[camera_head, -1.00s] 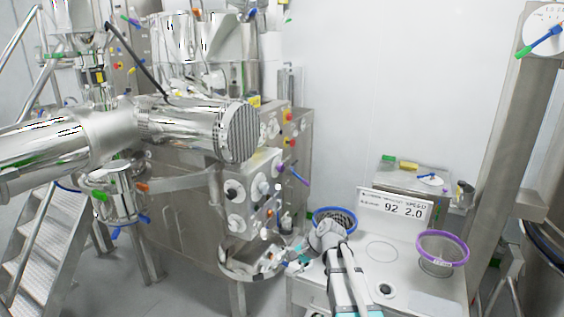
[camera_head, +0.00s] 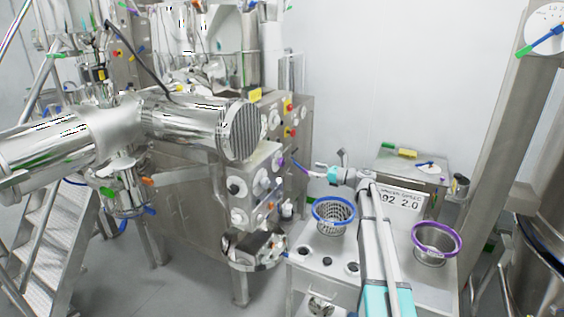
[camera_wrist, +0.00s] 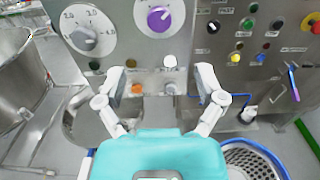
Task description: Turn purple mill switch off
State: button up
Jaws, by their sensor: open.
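A purple knob (camera_wrist: 158,17) sits on a white dial on the steel panel, at the top centre of the wrist view. A purple lever (camera_wrist: 292,80) with a blue part is farther right on the panel; in the head view a purple lever (camera_head: 301,167) shows on the machine's right side. I cannot tell which of the two is the mill switch. My gripper (camera_wrist: 160,80) is open and empty, pointing at the panel below the purple knob, apart from it. In the head view my gripper (camera_head: 322,172) is above the blue-rimmed basket, near the purple lever.
A grey dial (camera_wrist: 84,38) is left of the purple knob. A red button (camera_wrist: 314,22) and several small buttons are at right. A blue-rimmed basket (camera_head: 333,202), a purple-rimmed container (camera_head: 455,240) and a display (camera_head: 401,200) stand on the bench. Wall behind is clear.

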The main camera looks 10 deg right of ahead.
aim_at(284, 163)
jog(key=shift+a, duration=0.1)
jog(key=x, duration=1.3)
jog(key=shift+w+a, duration=0.25)
jog(key=shift+a, duration=0.05)
jog(key=shift+c, duration=0.3)
jog(key=c, duration=1.1)
